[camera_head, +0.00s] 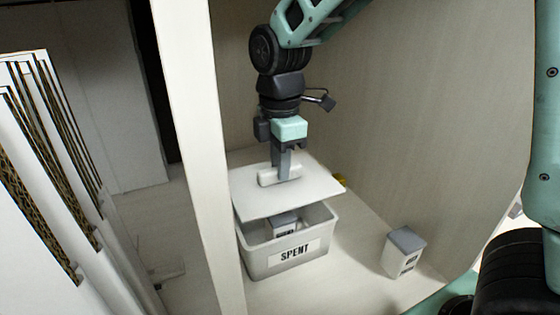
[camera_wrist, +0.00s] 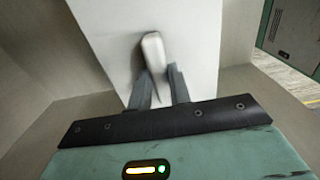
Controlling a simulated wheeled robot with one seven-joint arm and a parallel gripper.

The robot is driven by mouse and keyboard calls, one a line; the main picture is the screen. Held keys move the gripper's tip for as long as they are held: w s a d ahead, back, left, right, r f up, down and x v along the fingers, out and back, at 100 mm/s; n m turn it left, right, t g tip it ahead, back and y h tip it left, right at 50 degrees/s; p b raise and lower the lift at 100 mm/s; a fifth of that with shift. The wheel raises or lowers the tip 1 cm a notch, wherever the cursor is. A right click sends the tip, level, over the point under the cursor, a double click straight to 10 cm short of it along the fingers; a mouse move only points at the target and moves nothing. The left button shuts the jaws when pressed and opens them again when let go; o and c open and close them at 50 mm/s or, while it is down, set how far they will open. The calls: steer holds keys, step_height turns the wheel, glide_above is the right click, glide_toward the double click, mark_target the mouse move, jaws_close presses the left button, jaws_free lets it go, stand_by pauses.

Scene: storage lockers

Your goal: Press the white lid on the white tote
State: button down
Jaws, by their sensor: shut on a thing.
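The white tote (camera_head: 306,258) with a "SPENT" label stands on the locker floor. A grey-lidded object with a label (camera_head: 284,226) shows inside it. The flat white lid (camera_head: 300,201) is above the tote, tilted, with a gap over the front rim; whether its back edge touches the tote is hidden. My gripper (camera_head: 279,176) is shut on the lid's raised white handle. In the wrist view my gripper's fingers (camera_wrist: 162,88) are either side of the handle (camera_wrist: 154,55), and the lid (camera_wrist: 190,30) fills the upper middle.
A small white box with a grey lid (camera_head: 404,252) stands on the floor to the right of the tote. A white upright panel (camera_head: 196,150) rises close to the left. The floor at front right is bare.

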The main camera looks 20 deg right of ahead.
mark_target(280, 192)
steer(key=shift+f+b, duration=2.2)
steer(key=shift+f, duration=1.05)
steer(key=shift+s+f, duration=0.1)
steer(key=shift+f, duration=0.3)
steer(key=c, duration=1.2)
jaws_free()
steer(key=shift+r, duration=0.1)
step_height(280, 192, up, 17)
steer(key=b, duration=0.4)
steer(key=shift+r, duration=0.15)
